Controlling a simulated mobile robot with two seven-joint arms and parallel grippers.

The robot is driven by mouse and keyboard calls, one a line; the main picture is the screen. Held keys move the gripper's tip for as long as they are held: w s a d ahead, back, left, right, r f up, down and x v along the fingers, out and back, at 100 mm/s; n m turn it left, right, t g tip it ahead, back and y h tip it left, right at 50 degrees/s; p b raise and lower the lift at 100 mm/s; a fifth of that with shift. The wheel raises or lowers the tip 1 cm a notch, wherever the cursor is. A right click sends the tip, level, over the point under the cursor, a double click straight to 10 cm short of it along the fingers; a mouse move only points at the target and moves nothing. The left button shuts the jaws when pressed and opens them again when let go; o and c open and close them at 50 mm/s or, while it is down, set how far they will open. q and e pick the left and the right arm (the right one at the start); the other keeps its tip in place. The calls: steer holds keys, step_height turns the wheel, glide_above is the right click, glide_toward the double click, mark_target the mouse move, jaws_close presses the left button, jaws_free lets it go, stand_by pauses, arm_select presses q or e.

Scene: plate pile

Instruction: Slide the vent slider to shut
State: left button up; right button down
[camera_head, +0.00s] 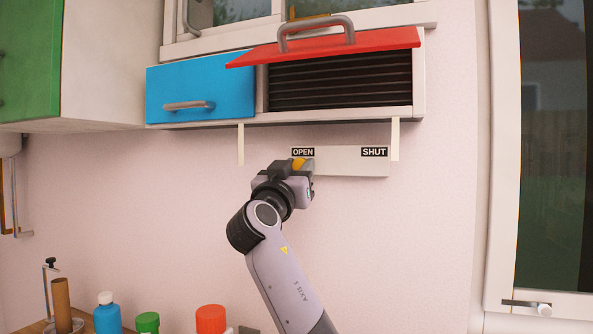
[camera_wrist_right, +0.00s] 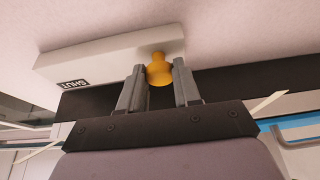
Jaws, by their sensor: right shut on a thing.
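The vent slider is a pale plate (camera_head: 345,167) on the wall, with an OPEN label (camera_head: 303,152) at its left and a SHUT label (camera_head: 374,152) at its right. Its yellow knob (camera_head: 298,163) is at the OPEN end. My right gripper (camera_head: 301,170) is shut on the knob, partly hiding it in the head view. In the right wrist view, the knob (camera_wrist_right: 159,70) sits between the two fingers (camera_wrist_right: 160,84), and the SHUT label (camera_wrist_right: 72,84) is at the left. My left gripper is not in view.
Above the slider, a red flap (camera_head: 325,46) is raised over dark vent slats (camera_head: 340,82), beside a blue cabinet door (camera_head: 201,85). Bottles (camera_head: 107,313) stand low at the left.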

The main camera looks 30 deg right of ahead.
steer(key=s+d+b, duration=0.2)
steer(key=s+d, duration=0.2)
steer(key=s, duration=0.1)
steer(key=s+d+b, duration=0.2)
steer(key=s+d, duration=0.3)
steer(key=shift+s+d, duration=0.2)
steer(key=shift+s, duration=0.05)
steer(key=shift+g, duration=0.3)
steer(key=c, duration=1.2)
jaws_free()
steer(key=o, duration=0.4)
steer(key=shift+s+d, duration=0.1)
steer(key=shift+s, duration=0.1)
steer(key=shift+w, duration=0.1)
steer(key=shift+a+f, duration=0.15)
steer(key=shift+a, duration=0.05)
steer(key=b+v, duration=0.2)
steer(key=v, duration=0.5)
steer(key=shift+d, duration=0.15)
